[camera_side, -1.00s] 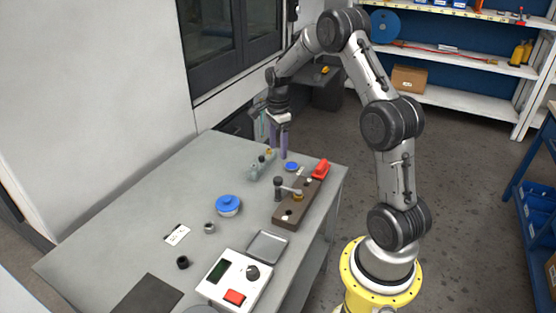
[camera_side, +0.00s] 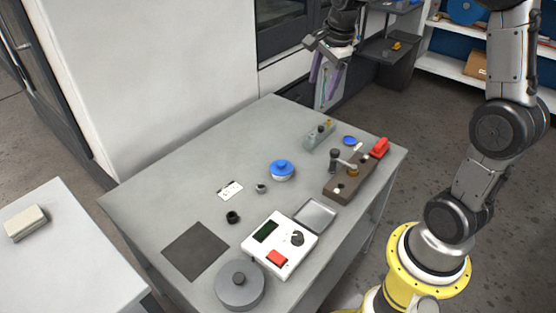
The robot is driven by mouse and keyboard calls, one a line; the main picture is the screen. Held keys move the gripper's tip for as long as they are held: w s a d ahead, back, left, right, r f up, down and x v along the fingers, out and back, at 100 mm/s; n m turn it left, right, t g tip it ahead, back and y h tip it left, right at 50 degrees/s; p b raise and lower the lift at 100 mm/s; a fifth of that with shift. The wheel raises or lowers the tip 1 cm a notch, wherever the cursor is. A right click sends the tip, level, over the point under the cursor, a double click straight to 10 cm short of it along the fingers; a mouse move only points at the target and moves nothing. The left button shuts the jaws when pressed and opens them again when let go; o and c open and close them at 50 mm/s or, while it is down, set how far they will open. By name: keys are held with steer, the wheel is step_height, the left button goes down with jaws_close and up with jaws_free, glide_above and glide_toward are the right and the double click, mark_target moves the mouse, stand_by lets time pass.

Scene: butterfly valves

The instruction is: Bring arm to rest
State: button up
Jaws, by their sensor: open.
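My gripper (camera_side: 324,88) hangs in the air beyond the far end of the grey table (camera_side: 180,190), at the top of the side view. Its purple and pale fingers point down, apart, with nothing seen between them. A grey-green valve body (camera_side: 319,135) stands below it on the table, not touched. A brown block (camera_side: 345,178) with a dark-knobbed lever (camera_side: 343,161) lies near the right edge, with a red part (camera_side: 379,148) at its far end. The upper arm is cut off by the frame's top.
A blue-topped round part (camera_side: 282,170), a blue disc (camera_side: 350,140), a white control box (camera_side: 280,243), a metal tray (camera_side: 316,214), a dark mat (camera_side: 196,251) and a grey round part (camera_side: 240,286) lie on the table. The table's left far area is clear. Shelves stand behind.

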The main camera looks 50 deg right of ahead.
steer(key=s+a+r+n+t, duration=0.3)
steer(key=s+a+r+n, duration=0.45)
steer(key=s+a, duration=0.4)
steer(key=s+a+f+n, duration=0.1)
steer(key=s+f+n, duration=0.2)
steer(key=s+n, duration=0.2)
steer(key=s+a+f+n+y, duration=0.1)
steer(key=s+a+f+n, duration=0.1)
steer(key=s+n, duration=0.3)
steer(key=f+n, duration=0.1)
steer(key=n, duration=0.3)
steer(key=shift+s+a+f, duration=0.15)
steer(key=shift+s+a, duration=0.1)
steer(key=shift+s, duration=0.1)
